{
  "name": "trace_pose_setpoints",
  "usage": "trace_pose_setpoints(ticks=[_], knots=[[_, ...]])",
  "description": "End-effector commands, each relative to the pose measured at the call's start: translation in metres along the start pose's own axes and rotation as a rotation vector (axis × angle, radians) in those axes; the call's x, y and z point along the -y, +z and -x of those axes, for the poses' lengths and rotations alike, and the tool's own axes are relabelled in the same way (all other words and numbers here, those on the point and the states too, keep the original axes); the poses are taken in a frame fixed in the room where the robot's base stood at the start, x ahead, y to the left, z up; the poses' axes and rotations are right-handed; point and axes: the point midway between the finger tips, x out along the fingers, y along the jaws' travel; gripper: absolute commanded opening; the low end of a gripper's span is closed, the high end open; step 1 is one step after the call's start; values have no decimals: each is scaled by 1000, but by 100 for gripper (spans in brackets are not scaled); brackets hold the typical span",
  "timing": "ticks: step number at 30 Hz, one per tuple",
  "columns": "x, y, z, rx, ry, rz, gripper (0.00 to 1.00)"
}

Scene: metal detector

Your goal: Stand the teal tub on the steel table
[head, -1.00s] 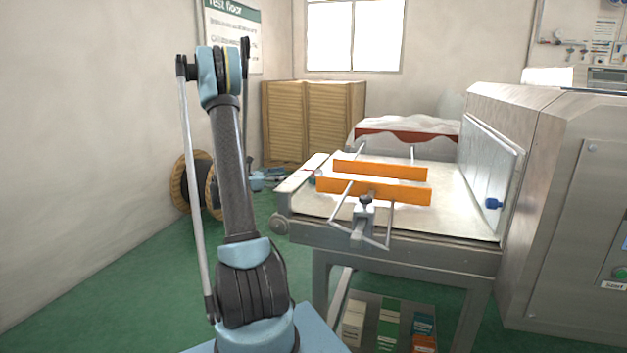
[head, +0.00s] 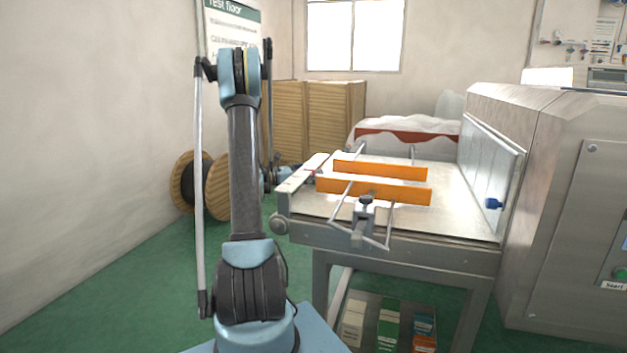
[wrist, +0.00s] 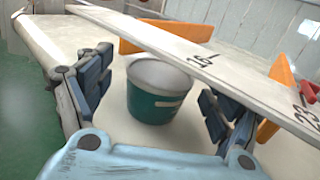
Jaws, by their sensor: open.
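The teal tub (wrist: 156,100) stands upright on a pale surface in the wrist view. It has a wide pale rim, a grey-white top and a small light label on its side. My gripper (wrist: 157,98) is open, one blue-and-dark finger to each side of the tub, with visible gaps. Nothing is held. In the head view my gripper (head: 282,178) is at the left edge of the steel table (head: 445,205), partly hidden by my arm. The tub cannot be made out clearly there.
A numbered ruler bar (wrist: 190,57) crosses just beyond and above the tub. Orange guide rails (head: 372,190) on thin rods stand over the table. A large steel cabinet (head: 565,190) closes the right side. A wooden cable reel (head: 217,188) stands on the floor at left.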

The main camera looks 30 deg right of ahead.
Motion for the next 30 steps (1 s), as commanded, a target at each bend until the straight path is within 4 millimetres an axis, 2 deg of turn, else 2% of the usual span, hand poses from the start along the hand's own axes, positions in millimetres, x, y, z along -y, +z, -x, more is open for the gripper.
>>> trace_pose_setpoints(ticks=[4,11,14,18,22,23,30], knots=[[1,0,-18,0,-1,0,84],[0,0,-21,0,0,0,84],[0,0,-21,0,0,0,66],[0,0,-21,0,0,0,34],[0,0,-21,0,0,0,31],[0,0,-20,0,0,0,27],[0,2,-20,0,0,0,27]])
